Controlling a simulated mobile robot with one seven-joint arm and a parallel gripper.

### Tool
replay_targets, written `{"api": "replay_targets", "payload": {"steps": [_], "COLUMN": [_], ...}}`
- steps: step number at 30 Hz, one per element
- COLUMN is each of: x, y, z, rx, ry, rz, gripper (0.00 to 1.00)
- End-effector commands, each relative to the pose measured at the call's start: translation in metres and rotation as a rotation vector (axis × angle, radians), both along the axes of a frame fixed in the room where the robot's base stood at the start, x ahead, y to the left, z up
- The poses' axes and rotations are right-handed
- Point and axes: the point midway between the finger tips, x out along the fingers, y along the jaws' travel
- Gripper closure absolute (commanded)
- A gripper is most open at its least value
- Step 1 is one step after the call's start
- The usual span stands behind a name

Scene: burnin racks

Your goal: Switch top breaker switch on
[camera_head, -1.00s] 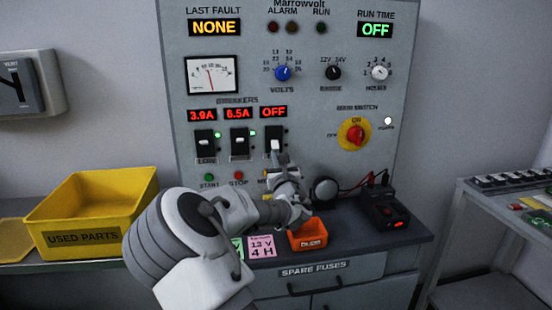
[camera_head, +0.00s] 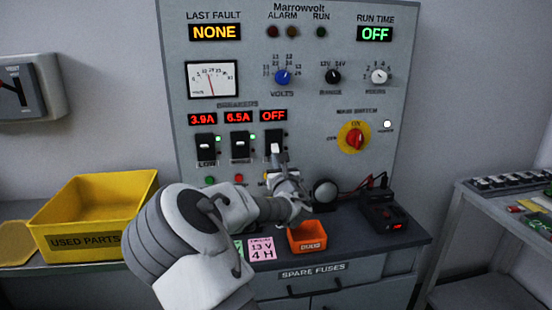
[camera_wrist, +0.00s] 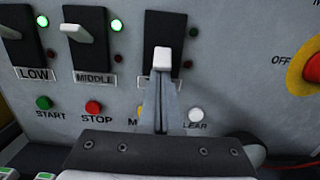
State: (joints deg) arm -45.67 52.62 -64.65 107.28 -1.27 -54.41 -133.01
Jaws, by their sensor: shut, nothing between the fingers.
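The third breaker switch (camera_head: 274,139) from the left is a black housing with a white lever, under a red display reading OFF (camera_head: 273,115). In the wrist view its white lever (camera_wrist: 162,58) points down and the lamps beside it are dark. Its name label is mostly hidden behind my fingers. My gripper (camera_wrist: 161,76) is shut and empty, with its fingertips just below the lever; I cannot tell whether they touch it. The LOW switch (camera_wrist: 18,32) and the MIDDLE switch (camera_wrist: 80,38) stand to the left, each with a lit green lamp.
The START button (camera_wrist: 43,102), STOP button (camera_wrist: 93,107) and a white button (camera_wrist: 196,115) sit below the breakers. The red main switch (camera_head: 355,137) is to the right. An orange bin (camera_head: 307,238) and a black device (camera_head: 383,218) stand on the ledge. A yellow bin (camera_head: 90,207) is at left.

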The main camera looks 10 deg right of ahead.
Motion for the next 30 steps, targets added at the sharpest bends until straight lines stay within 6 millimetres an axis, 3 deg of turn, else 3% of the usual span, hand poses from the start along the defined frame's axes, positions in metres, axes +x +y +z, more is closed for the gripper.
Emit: {"api": "replay_targets", "payload": {"steps": [20,30], "x": [-0.004,-0.007], "y": [0.000,0.000], "z": [0.011,0.026], "rx": [0.000,0.000], "ry": [0.114,0.270], "rz": [0.000,0.000], "gripper": [1.00,1.00]}}
